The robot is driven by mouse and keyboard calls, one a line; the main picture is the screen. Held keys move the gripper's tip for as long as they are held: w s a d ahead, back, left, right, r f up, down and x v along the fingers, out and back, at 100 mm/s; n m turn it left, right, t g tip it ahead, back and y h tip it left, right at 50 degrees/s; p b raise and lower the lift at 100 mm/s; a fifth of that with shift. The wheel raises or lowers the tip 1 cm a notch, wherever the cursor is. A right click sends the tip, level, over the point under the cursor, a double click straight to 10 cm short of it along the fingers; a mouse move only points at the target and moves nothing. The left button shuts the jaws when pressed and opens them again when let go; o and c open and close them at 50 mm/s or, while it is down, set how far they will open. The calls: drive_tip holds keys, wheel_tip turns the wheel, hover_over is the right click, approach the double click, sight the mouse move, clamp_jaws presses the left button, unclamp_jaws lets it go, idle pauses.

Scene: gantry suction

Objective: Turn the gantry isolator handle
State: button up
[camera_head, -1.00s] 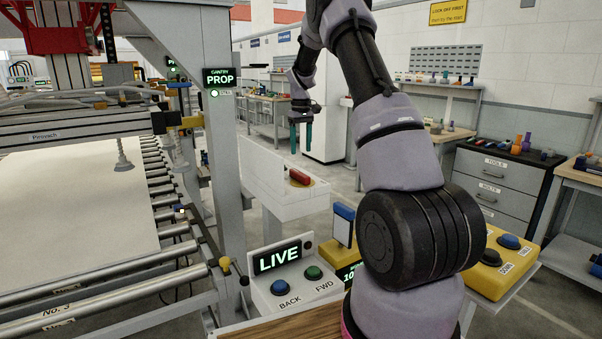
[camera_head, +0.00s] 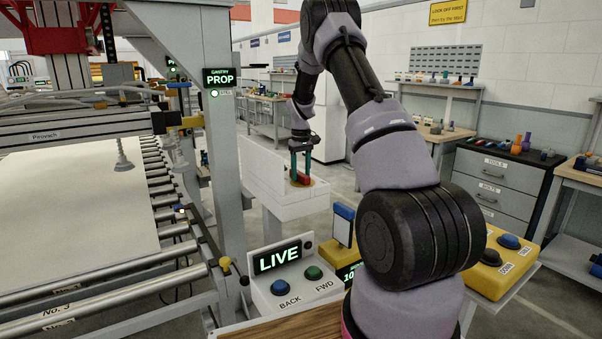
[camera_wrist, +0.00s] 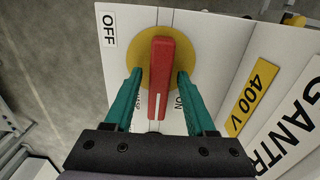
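The isolator handle is a red bar with a white line (camera_wrist: 160,80) on a round yellow plate (camera_wrist: 143,47). In the wrist view it points from the plate's middle down toward the gripper, beside the ON label; the OFF label (camera_wrist: 109,29) is at upper left. My gripper (camera_wrist: 158,76) is open, with one teal finger on each side of the handle and a visible gap at each side. In the head view the handle (camera_head: 304,180) shows between the fingers of my gripper (camera_head: 301,178), which points down at the white isolator box (camera_head: 290,211).
A 400 V label (camera_wrist: 251,97) and GANTRY lettering are on the box. A LIVE panel (camera_head: 278,260) with BACK and FWD buttons stands in front. The gantry frame and roller conveyor (camera_head: 110,290) are at left. A yellow button box (camera_head: 505,262) is at right.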

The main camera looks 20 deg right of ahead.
clamp_jaws()
idle(1.2)
